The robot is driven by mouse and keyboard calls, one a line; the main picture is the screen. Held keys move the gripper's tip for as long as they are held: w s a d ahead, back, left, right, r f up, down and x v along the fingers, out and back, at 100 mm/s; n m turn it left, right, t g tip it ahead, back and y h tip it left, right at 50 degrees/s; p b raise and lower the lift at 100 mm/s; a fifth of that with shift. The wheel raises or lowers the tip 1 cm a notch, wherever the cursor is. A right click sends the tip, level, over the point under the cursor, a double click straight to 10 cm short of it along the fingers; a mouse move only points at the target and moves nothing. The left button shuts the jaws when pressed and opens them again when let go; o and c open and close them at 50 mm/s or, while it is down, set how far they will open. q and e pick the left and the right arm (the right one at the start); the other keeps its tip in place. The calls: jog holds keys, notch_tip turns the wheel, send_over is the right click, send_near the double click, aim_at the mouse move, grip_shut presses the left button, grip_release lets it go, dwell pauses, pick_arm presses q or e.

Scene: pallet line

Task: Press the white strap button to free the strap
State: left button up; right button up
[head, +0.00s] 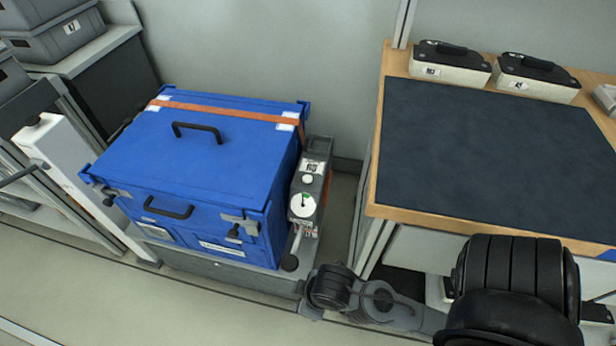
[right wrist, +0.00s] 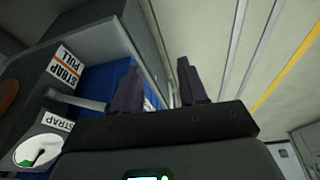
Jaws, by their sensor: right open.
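The blue case (head: 200,155) stands closed, with an orange strap (head: 225,110) across its lid. A grey strap unit (head: 312,185) stands against its right side. The unit carries a label, a small white round button (head: 308,180) and a white dial (head: 303,205) with a green mark. In the right wrist view, the dial (right wrist: 38,152) and a "STRAP PULL" label (right wrist: 65,68) show at left; I cannot make out the button there. My right gripper (right wrist: 158,88) is open and empty, its fingers apart, low beside the unit. My left gripper is out of view.
A grey lever (right wrist: 75,100) sticks out from the unit towards my right fingers. A workbench with a dark mat (head: 495,150) stands at right, with black-topped boxes (head: 450,65) at its back. Grey bins (head: 55,35) sit at far left. Floor is clear in front.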

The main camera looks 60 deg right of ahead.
jog(key=shift+a, duration=0.1)
grip_shut()
dwell(0.8)
jog(key=shift+r, duration=0.1)
dwell(0.6)
